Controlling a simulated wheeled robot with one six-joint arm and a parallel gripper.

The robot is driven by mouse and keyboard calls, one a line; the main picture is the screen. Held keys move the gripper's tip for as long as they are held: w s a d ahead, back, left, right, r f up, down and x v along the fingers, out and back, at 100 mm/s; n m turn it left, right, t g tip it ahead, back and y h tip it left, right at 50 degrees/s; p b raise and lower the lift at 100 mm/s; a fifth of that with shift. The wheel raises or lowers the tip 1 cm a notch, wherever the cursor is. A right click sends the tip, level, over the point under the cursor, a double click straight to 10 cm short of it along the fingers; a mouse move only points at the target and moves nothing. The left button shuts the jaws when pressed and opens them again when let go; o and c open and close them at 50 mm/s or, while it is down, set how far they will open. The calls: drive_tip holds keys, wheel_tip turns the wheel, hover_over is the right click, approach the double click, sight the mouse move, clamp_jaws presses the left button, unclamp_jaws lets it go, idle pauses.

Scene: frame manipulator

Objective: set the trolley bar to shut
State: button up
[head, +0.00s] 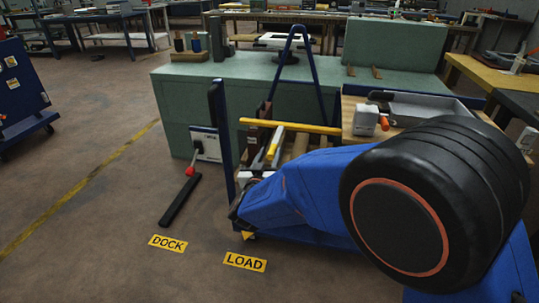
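A yellow bar (290,126) runs level across the blue-framed structure in the middle of the head view, in front of the green bench; it looks like the trolley bar. A dark blue upright post (221,135) stands near its left end. Rollers show below the bar, partly covered by my arm. My blue arm reaches left from the lower right, its large black joint close to the camera. My gripper cannot be made out clearly; its fingers are hidden or too small among the parts around the arm's far end. I cannot tell whether it touches the bar.
A grey tray (425,107) rests on the wooden top at right.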

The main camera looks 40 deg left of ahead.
drive_tip(key=v, duration=1.7)
drive_tip(key=shift+a, duration=0.15)
